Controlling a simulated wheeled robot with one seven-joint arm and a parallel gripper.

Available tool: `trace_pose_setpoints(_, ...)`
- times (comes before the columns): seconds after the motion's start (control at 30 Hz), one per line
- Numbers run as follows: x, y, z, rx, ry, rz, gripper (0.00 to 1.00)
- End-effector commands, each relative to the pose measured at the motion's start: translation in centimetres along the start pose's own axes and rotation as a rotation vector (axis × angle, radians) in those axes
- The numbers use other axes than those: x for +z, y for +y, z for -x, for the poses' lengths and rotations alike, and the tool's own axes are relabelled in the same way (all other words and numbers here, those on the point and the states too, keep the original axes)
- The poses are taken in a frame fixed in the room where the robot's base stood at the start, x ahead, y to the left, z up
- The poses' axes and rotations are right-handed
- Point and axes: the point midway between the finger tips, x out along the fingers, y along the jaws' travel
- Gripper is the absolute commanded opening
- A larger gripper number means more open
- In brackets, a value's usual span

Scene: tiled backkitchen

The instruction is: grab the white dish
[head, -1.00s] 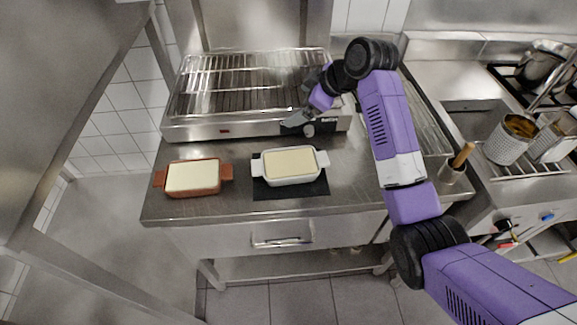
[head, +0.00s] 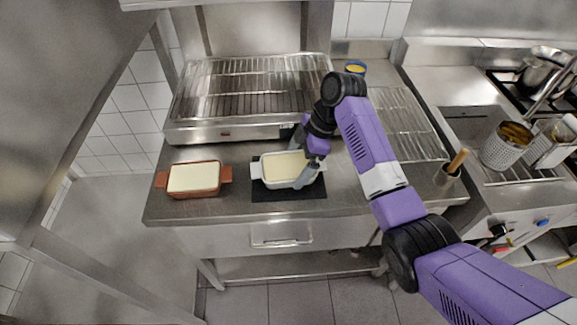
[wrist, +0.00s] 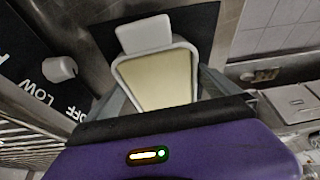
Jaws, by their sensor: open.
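The white dish (head: 272,183) is rectangular, with pale cream filling and a handle at each end. It sits on a black mat (head: 262,194) on the steel counter. My gripper (head: 301,160) is open at the dish's right end, one finger towards the front side and the other towards the back. In the wrist view the white dish (wrist: 144,35) lies between the two spread fingers of my gripper (wrist: 162,92), with its far handle in view. The near end is hidden by my gripper, and I cannot tell whether the fingers touch the dish.
A brown dish (head: 193,193) with similar filling stands on the counter to the left. A steel grill (head: 250,85) with a wire rack is close behind. A container with a wooden-handled tool (head: 447,178) stands at the right. Bare counter lies between the two dishes.

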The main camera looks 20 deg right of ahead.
Motion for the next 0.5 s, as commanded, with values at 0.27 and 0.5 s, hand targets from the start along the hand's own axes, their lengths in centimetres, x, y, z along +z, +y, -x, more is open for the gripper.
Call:
trace_pose_setpoints(0.27, 0.03, 0.03, -1.51, 0.002, 0.000, 0.001, 1.00)
trace_pose_setpoints(0.5, 0.02, 0.02, -1.49, 0.002, 0.000, 0.000, 0.76)
